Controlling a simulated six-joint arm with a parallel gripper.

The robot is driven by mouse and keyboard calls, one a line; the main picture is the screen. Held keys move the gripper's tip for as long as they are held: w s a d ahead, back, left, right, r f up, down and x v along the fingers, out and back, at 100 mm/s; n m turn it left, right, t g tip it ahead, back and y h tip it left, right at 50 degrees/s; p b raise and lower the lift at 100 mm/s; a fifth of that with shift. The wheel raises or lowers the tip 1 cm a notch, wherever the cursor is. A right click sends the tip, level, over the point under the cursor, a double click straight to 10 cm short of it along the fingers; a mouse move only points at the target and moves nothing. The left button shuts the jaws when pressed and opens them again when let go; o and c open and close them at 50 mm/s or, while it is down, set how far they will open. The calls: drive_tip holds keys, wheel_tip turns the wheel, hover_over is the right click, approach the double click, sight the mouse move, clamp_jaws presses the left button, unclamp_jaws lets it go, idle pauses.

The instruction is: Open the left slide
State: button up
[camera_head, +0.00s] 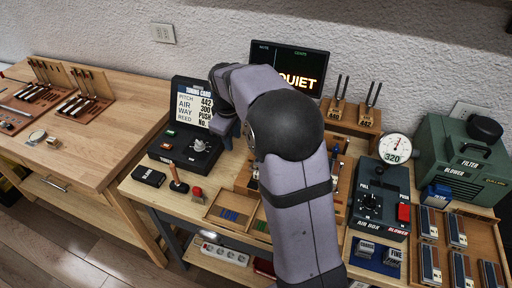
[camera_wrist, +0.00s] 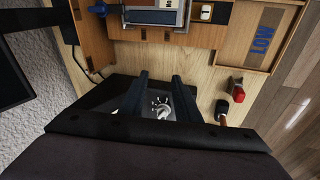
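No part marked as the left slide can be made out. A wooden fixture with metal and blue parts (camera_wrist: 155,17) shows at the top of the wrist view; it may carry the slide, but I cannot tell. In the head view my arm hides most of that fixture. My gripper (camera_wrist: 161,78) has its two dark fingers apart, with nothing held between them. It is above the black tuning box, whose dial (camera_wrist: 161,104) shows behind the fingers. In the head view my gripper (camera_head: 226,133) is partly hidden, close to the tuning box (camera_head: 187,146).
A red button (camera_head: 196,194) and a wood-handled tool (camera_head: 178,180) stand at the bench's front left. A compartment tray (camera_head: 212,214) lies beside them. The air box (camera_head: 380,198), gauge (camera_head: 395,149) and green blower (camera_head: 462,158) stand right. A screen (camera_head: 297,70) reads QUIET.

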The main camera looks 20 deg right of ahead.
drive_tip(key=s+d+g+p, duration=0.1)
drive_tip(key=s, duration=0.2)
drive_tip(key=s+d+r+g+y+p, duration=0.1)
drive_tip(key=s, duration=0.2)
drive_tip(key=s+d+r+n+g+p, duration=0.1)
drive_tip(key=s+p, duration=0.1)
drive_tip(key=s, duration=0.1)
drive_tip(key=shift+s+d, duration=0.1)
drive_tip(key=shift+d, duration=0.05)
drive_tip(key=shift+s, duration=0.4)
drive_tip(key=shift+f+p, duration=0.8)
drive_tip(key=shift+f, duration=2.95)
drive_tip(key=shift+c, duration=0.6)
